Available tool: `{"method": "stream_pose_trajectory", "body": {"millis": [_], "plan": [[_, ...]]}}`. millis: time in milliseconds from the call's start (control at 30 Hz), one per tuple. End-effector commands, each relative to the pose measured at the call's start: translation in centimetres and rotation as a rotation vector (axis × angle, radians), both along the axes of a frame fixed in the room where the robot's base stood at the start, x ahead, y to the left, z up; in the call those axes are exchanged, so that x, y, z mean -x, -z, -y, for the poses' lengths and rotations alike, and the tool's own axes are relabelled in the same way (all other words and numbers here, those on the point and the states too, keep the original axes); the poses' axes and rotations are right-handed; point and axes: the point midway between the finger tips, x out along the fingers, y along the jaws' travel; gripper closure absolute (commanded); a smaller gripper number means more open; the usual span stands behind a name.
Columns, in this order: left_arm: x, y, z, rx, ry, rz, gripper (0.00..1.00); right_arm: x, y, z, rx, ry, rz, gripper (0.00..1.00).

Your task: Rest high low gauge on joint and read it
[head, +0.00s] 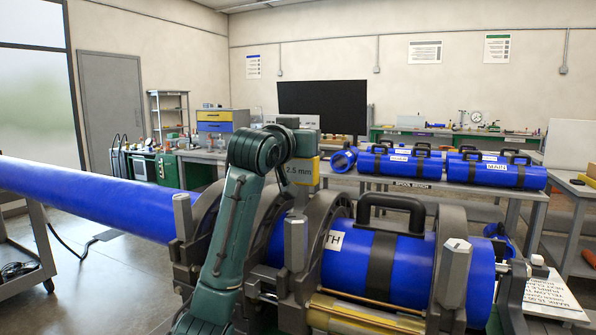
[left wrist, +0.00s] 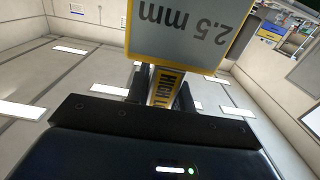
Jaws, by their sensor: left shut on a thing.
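The high low gauge (head: 301,171) stands above the middle of the clamps in the head view, its face reading "2.5 mm". My left gripper (left wrist: 163,92) is shut on that stem. In the head view my left arm hides much of the gripper and the joint area, so I cannot tell whether the gauge touches the pipe. A long blue pipe (head: 90,198) enters from the left; a blue spool with a black handle (head: 335,262) lies on the right. My right gripper is not in view.
Grey clamp rings (head: 452,255) surround the pipes, with upright posts (head: 295,245) and a brass cylinder (head: 365,315) in front. A bench behind holds several blue spools (head: 495,174). A dark screen (head: 322,105) stands farther back. Open floor (head: 120,275) lies at left.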

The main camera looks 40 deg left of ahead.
Motion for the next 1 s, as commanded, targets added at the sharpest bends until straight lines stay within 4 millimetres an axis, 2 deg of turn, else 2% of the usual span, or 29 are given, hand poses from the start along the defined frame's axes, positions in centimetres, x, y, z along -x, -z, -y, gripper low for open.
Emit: {"method": "stream_pose_trajectory", "body": {"millis": [200,700,1000], "plan": [[0.0,-2.0,0.0,0.000,0.001,0.000,1.00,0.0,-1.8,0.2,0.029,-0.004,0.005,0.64],[0.1,-5.7,0.0,-0.002,0.000,0.007,1.00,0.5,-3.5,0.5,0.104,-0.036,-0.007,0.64],[0.1,-7.2,0.0,-0.002,0.000,0.007,1.00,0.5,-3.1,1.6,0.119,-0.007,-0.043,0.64]]}}
